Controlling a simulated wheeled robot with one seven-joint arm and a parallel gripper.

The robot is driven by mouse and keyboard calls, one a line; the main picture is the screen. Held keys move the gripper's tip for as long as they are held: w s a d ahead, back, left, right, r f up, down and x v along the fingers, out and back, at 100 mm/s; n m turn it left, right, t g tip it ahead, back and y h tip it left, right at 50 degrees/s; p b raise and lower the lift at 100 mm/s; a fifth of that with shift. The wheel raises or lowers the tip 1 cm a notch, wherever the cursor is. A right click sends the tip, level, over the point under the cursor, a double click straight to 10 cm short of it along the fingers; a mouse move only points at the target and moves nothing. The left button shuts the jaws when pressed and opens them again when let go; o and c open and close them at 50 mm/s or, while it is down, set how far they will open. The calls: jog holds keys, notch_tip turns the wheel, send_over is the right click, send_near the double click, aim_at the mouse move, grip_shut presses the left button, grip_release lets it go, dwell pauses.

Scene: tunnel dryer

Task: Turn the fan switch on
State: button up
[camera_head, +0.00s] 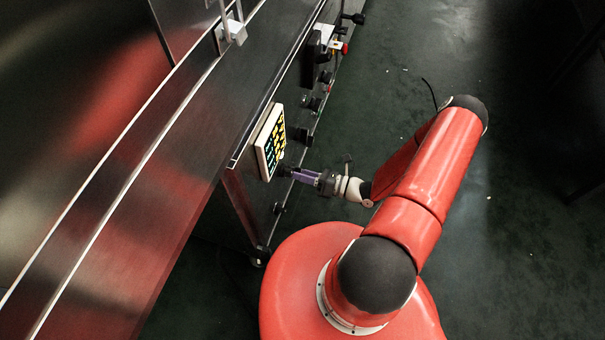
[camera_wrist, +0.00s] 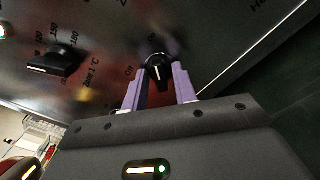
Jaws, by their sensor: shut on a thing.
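The fan switch (camera_wrist: 156,64) looks to be the small black rotary knob on the dark panel in the wrist view. It has a short white mark on its face and printed labels around it, one reading like "On"; its own title is too blurred to read. The purple fingers of my gripper (camera_wrist: 159,83) stand on either side of the knob and are shut on it. In the head view my gripper (camera_head: 291,173) reaches the machine's side panel just below the keypad. There the knob is mostly hidden by the fingertips.
A larger black dial (camera_wrist: 63,63) with a temperature scale sits left of the knob in the wrist view. In the head view a keypad (camera_head: 262,150) with yellow and green keys juts out above my gripper. Several knobs and a red button (camera_head: 345,48) line the panel.

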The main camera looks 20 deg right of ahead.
dwell(0.3)
jog(key=o, duration=0.6)
jog(key=v, duration=0.7)
jog(key=shift+s+d, duration=0.25)
jog(key=shift+d, duration=0.05)
